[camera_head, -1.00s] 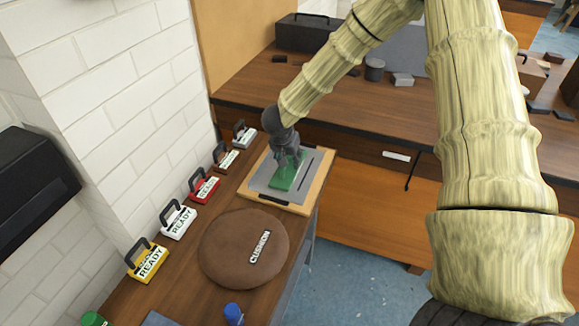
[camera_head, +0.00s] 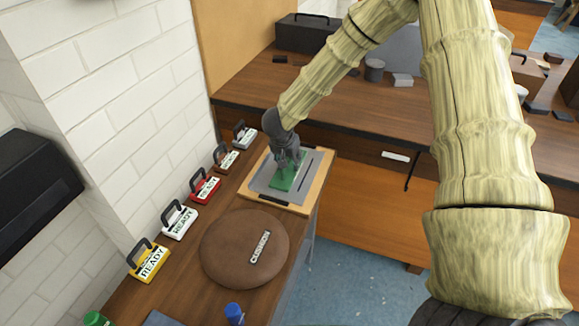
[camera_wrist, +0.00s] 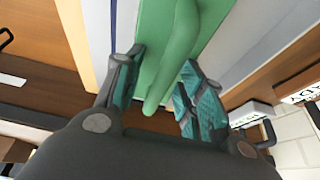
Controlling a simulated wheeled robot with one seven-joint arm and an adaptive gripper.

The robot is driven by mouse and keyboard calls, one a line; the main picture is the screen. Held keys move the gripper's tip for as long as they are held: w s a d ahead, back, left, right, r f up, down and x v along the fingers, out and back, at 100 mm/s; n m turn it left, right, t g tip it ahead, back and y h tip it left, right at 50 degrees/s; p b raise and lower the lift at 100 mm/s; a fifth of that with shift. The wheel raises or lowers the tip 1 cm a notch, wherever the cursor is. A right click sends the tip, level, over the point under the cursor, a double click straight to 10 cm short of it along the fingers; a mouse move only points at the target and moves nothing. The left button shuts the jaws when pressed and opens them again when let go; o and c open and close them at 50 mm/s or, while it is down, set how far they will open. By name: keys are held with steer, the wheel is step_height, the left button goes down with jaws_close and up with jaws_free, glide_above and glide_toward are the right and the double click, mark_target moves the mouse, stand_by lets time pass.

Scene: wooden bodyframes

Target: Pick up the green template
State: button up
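The green template (camera_head: 281,184) lies on a grey plate on a wood-edged board at the far end of the side bench. My gripper (camera_head: 290,163) is right over it, pointing down, and hides part of it. In the wrist view the template (camera_wrist: 152,32) is a flat green plate with a raised green handle (camera_wrist: 178,55). My gripper's two teal-padded fingers (camera_wrist: 160,85) stand on either side of the handle's near end. Gaps show between the fingers and the handle, so the gripper looks open, not clamped on it.
Several ready-labelled blocks with handles, including a red one (camera_head: 205,187) and a yellow one (camera_head: 148,262), line the bench by the white brick wall (camera_head: 110,110). A round brown cushion (camera_head: 232,262) lies nearer. A long workbench (camera_head: 350,115) stands behind.

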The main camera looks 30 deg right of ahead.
jaws_close()
steer(key=shift+r+b, duration=0.1)
steer(key=shift+b, duration=0.55)
steer(key=r, duration=0.4)
steer(key=shift+s, duration=0.4)
steer(key=s+r+b, duration=0.1)
steer(key=s+b, duration=0.2)
steer(key=s, duration=1.2)
steer(key=shift+r, duration=0.2)
